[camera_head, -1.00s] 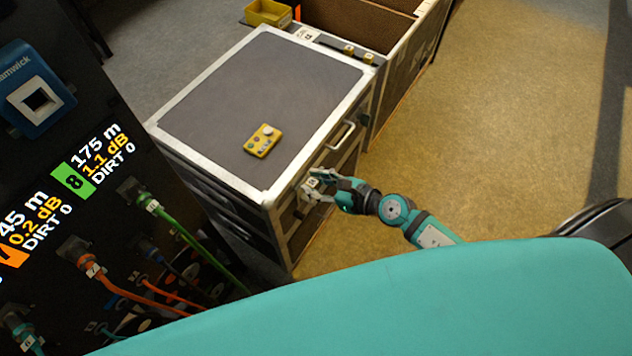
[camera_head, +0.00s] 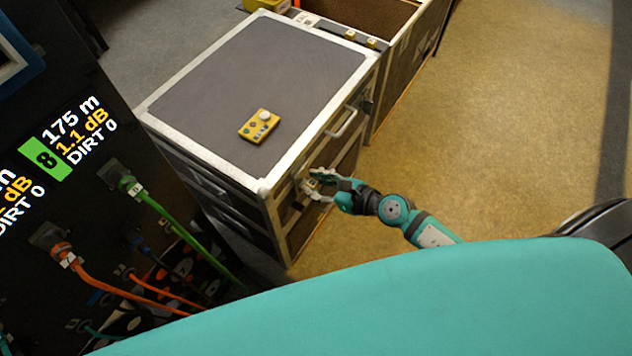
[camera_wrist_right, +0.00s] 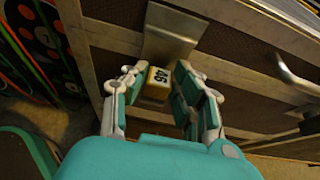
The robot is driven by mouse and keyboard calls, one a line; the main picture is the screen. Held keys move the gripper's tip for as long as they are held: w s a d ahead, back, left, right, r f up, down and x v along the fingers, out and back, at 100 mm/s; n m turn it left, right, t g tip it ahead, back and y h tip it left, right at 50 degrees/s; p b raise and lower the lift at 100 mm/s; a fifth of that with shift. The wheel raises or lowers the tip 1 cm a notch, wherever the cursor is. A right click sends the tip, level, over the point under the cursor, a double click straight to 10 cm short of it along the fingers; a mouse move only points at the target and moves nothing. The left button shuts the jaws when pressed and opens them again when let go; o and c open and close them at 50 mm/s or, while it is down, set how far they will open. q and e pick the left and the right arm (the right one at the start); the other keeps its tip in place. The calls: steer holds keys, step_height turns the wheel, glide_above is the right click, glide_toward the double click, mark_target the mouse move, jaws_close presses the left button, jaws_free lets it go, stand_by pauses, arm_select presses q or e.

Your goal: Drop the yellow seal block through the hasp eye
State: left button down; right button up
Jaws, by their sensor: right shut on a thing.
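The yellow seal block (camera_wrist_right: 155,84), marked 46, sits between the fingers of my right gripper (camera_wrist_right: 156,78) in the right wrist view. The gripper is shut on it. In the head view my right gripper (camera_head: 322,184) is at the side of the flight case, below its top edge. A bare metal hasp plate (camera_wrist_right: 172,36) is fixed to the case just beyond the block. The block is close in front of the plate's lower end. I cannot tell whether they touch, and the hasp eye is not clear to see. My left gripper is not in view.
The flight case (camera_head: 215,80) has a yellow remote (camera_head: 259,126) on top and a metal handle (camera_head: 347,122) on its side. A dark panel with orange and green cables (camera_head: 165,215) stands at the left. Open floor (camera_head: 500,120) lies to the right.

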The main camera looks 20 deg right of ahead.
steer(key=shift+f, duration=0.1)
stand_by(0.6)
steer(key=o, duration=1)
steer(key=shift+c, duration=0.2)
step_height(320, 180, up, 9)
steer(key=p, duration=0.9)
